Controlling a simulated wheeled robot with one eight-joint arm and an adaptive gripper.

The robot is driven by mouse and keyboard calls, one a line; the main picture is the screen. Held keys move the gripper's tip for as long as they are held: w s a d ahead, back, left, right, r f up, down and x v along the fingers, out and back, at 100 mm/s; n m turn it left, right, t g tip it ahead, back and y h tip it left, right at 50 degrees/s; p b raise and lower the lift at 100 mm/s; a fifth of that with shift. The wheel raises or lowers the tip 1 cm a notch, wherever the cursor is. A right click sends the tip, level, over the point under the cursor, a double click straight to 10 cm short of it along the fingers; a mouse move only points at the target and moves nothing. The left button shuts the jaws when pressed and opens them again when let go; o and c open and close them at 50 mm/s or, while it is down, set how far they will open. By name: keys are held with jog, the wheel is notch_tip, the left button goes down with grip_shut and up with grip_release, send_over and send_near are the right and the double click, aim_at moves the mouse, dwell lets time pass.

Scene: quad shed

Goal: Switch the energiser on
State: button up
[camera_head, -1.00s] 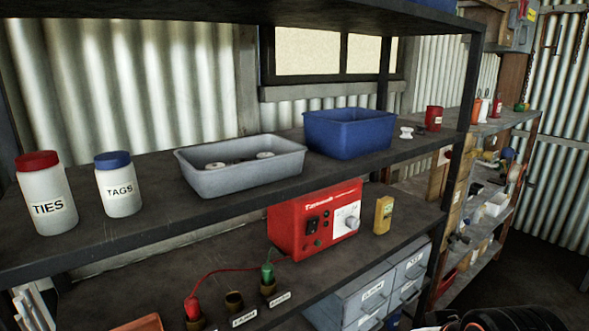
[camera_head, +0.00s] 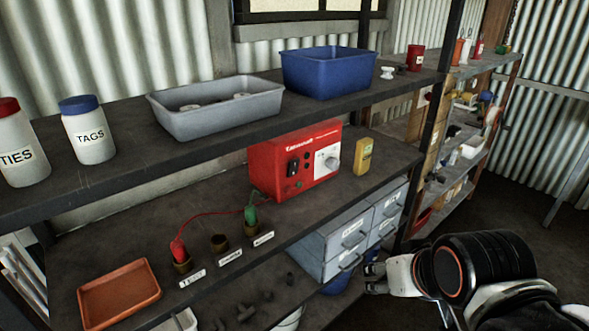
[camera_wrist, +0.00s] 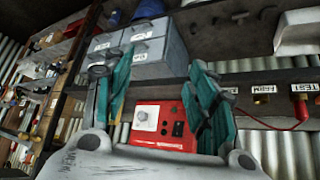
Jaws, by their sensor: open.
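The energiser (camera_head: 266,172) is a red box on the middle shelf. Its front has a black switch (camera_head: 293,168), a pale knob (camera_head: 332,163) and small round fittings; the switch position is too small to tell. A red and a green plug stand in sockets left of it. My gripper (camera_head: 374,278) is at the lower right, below and right of the energiser and apart from it. In the wrist view, which looks upside down, my gripper (camera_wrist: 163,75) has its teal fingers spread and empty, with the energiser (camera_wrist: 165,107) showing between and beyond them.
Grey drawers (camera_head: 322,246) sit under the energiser's shelf (camera_head: 215,188). A yellow device (camera_head: 364,156) stands right of the energiser. An orange tray (camera_head: 120,295) lies at the front left. The upper shelf holds a grey tub (camera_head: 215,118), a blue tub (camera_head: 328,76) and jars.

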jog(key=shift+w+r, duration=0.1)
jog(key=c, duration=0.4)
jog(key=shift+w+a+r+m, duration=0.15)
jog(key=shift+w+r+m, duration=0.05)
jog(key=shift+w+m, duration=0.1)
jog(key=c, duration=0.5)
jog(key=w+a+r+m+y+p, duration=0.1)
jog(key=w+m+p, duration=0.1)
jog(key=w+m, duration=0.2)
jog(key=w+a+r+m+y+p, duration=0.1)
jog(key=w+r+m+p, duration=0.1)
jog(key=w+m, duration=0.2)
jog(key=w+a+r+m+y+p, duration=0.1)
jog(key=w+r+m+p, duration=0.1)
jog(key=w+m, duration=0.2)
jog(key=shift+w+a, duration=0.1)
jog(key=shift+a, duration=0.05)
grip_shut()
jog(key=w+m+t+y+p, duration=0.2)
jog(key=w+m+p, duration=0.5)
jog(key=w+m, duration=0.7)
jog(key=shift+a+f+m+y, duration=0.25)
jog(key=shift+a+m+y, duration=0.15)
jog(key=shift+m+y, duration=0.6)
